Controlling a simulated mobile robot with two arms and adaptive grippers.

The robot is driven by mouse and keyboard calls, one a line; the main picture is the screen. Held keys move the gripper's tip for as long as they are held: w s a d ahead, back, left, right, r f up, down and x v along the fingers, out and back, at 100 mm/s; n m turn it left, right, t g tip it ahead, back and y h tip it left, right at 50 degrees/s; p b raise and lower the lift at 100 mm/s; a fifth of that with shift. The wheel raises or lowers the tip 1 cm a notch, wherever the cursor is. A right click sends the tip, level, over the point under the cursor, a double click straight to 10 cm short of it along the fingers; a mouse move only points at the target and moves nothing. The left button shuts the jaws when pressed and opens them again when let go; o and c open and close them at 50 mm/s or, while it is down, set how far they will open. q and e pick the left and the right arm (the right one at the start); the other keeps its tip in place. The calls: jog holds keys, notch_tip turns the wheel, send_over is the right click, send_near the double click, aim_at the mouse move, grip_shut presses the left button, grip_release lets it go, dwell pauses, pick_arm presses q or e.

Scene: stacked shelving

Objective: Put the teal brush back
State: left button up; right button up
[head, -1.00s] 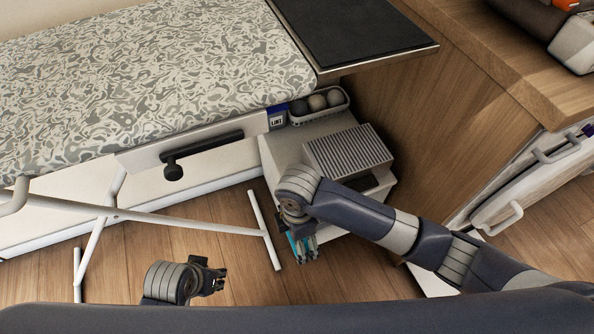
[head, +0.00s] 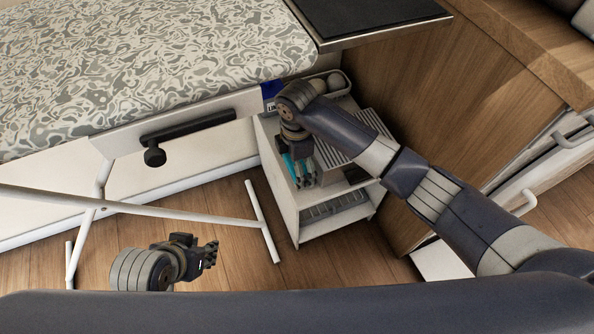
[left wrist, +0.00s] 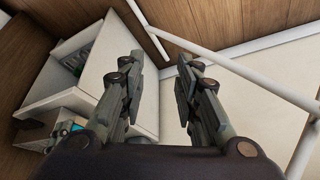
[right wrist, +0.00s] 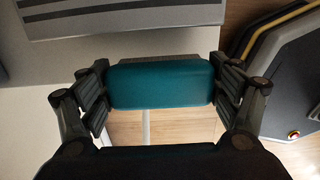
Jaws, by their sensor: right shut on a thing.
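The teal brush (right wrist: 160,82) is gripped between the two fingers of my right gripper (right wrist: 160,88), its teal block facing the right wrist camera. In the head view my right gripper (head: 302,178) hangs at the front of the white shelf unit (head: 283,203), and a strip of the teal brush (head: 292,168) shows between its fingers. The brush's far side is hidden. My left gripper (head: 212,254) is low at the left, empty, with its fingers apart in the left wrist view (left wrist: 160,85).
Below is an open compartment with a wire rack (head: 335,208). The ironing board's white legs (head: 262,222) stand left of the unit. A wooden cabinet (head: 470,110) stands at right.

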jog(key=shift+w, duration=0.35)
jog(key=f+b, duration=0.2)
jog(key=f, duration=0.1)
jog(key=shift+w+f, duration=0.15)
jog(key=shift+w, duration=0.05)
jog(key=shift+f, duration=0.1)
pick_arm(q)
jog(key=w+d+r+t+h, duration=0.1)
jog(key=w+d+r+t, duration=0.2)
jog(key=w, duration=0.6)
jog(key=shift+r+t, duration=0.8)
jog(key=shift+t, duration=0.2)
pick_arm(e)
jog(key=shift+f, duration=0.15)
jog(key=o, duration=0.9)
jog(key=shift+c, duration=0.2)
